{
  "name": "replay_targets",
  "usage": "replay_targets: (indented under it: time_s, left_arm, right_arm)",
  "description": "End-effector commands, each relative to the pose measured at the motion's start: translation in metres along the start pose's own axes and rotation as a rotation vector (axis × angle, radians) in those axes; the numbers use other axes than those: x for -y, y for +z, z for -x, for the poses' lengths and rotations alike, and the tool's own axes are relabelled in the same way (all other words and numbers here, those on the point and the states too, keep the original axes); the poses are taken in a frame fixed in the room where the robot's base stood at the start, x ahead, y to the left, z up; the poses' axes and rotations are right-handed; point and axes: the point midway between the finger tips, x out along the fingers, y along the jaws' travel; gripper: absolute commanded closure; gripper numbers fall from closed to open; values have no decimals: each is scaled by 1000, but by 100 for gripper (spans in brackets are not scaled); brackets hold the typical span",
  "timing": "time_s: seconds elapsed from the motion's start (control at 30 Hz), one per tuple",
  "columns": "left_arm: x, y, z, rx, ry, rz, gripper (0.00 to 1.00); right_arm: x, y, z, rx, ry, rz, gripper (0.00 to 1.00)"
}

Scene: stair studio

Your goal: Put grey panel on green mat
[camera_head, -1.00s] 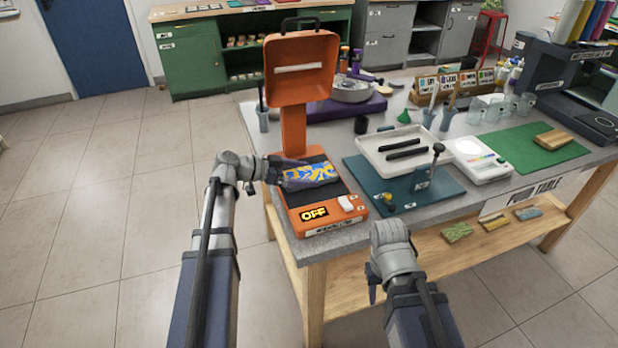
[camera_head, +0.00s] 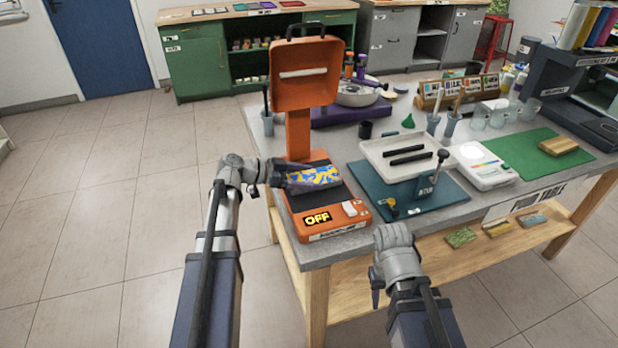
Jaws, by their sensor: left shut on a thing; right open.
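My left gripper (camera_head: 279,178) is shut on a panel (camera_head: 318,176) with a bright blue and yellow patterned top and a greyish near edge. I take this for the grey panel. It is over the dark plate of the orange press (camera_head: 327,224); I cannot tell whether it touches the plate. The fingers partly hide its left end. The green mat (camera_head: 516,157) lies at the right of the table, with a tan block (camera_head: 558,146) on it. My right gripper (camera_head: 377,285) is open and empty, in front of the table.
The press lid (camera_head: 305,88) stands raised, and its display reads OFF. Cups and a dark machine (camera_head: 577,85) are behind the mat. Several small panels lie on the lower shelf (camera_head: 445,262).

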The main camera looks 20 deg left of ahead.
Motion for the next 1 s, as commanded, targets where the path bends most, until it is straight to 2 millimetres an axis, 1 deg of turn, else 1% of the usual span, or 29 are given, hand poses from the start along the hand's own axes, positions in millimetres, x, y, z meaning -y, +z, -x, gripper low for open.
replay_targets:
  time_s: [0.03,0.17,0.5,0.6,0.7,0.9,1.0]
  left_arm:
    - [0,-7,3,-1,0,0,72]
    - [0,-21,8,-1,0,0,72]
    - [0,-70,29,-1,0,0,72]
    - [0,-81,34,-1,0,0,72]
    - [0,-88,36,-1,0,0,72]
    - [0,-91,37,-1,0,0,72]
    - [0,-98,40,-1,0,0,72]
  right_arm:
    - [-1,0,7,0,0,0,58]
    - [-2,1,22,0,0,0,58]
    - [-7,4,75,0,0,-1,58]
    - [-8,5,87,0,0,-1,58]
    - [-9,6,94,0,0,-1,58]
    - [-9,6,97,0,0,-1,58]
    - [-10,6,105,0,0,-1,58]
